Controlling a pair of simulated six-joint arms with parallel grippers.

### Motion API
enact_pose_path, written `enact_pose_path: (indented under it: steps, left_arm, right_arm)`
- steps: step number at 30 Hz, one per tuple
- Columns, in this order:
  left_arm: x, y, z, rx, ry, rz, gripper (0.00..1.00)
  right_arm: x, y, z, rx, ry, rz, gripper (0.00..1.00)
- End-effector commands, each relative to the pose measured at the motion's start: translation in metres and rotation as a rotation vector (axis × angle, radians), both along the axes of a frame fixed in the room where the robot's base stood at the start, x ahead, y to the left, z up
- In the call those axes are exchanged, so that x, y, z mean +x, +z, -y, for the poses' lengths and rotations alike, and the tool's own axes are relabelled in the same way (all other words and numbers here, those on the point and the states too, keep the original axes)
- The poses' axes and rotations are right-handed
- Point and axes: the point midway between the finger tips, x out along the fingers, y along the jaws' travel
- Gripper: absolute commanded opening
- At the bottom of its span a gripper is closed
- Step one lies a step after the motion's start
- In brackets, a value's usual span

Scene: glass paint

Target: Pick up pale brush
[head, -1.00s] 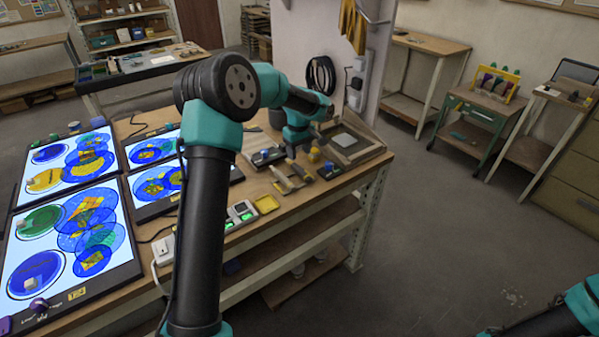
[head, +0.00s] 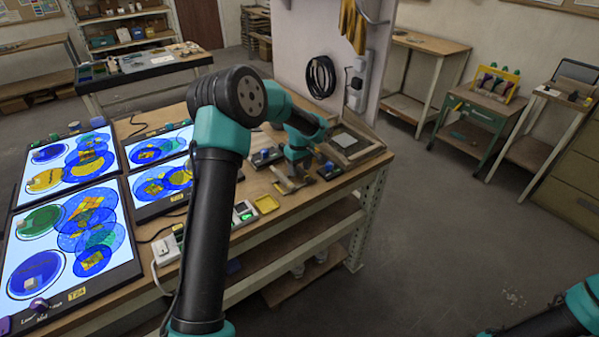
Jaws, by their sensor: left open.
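My left arm comes up from the bottom and reaches right across the workbench. My left gripper (head: 297,176) is open, pointing down just above the small tools at the bench's right end. A pale wooden piece (head: 287,186) lies directly below and beside it. It is too small and partly covered to tell whether this is the pale brush. No contact between jaws and brush can be made out. Of my right arm only a link shows in the bottom right corner; its gripper is out of view.
A wooden tray (head: 352,146) stands right behind the gripper. A dark block with a blue knob (head: 329,169) sits close on its right. Lit glass panels (head: 76,232) fill the bench's left side.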

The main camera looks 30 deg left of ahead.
Motion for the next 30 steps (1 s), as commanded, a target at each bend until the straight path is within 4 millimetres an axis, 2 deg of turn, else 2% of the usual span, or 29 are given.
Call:
enact_pose_path:
  steps: [3, 16, 30]
  left_arm:
    - [0.0000, -0.0049, -0.0002, 0.000, 0.000, 0.001, 0.53]
    - [0.0001, -0.0045, -0.0003, 0.000, 0.000, 0.001, 0.53]
    - [0.0001, -0.0044, -0.0002, 0.000, 0.000, 0.001, 0.09]
  right_arm:
    - [0.0000, 0.0000, 0.0000, 0.000, 0.000, 0.000, 0.43]
    - [0.0000, 0.0000, 0.0000, 0.000, 0.000, 0.000, 0.43]
    - [0.0000, 0.0000, 0.0000, 0.000, 0.000, 0.000, 0.43]
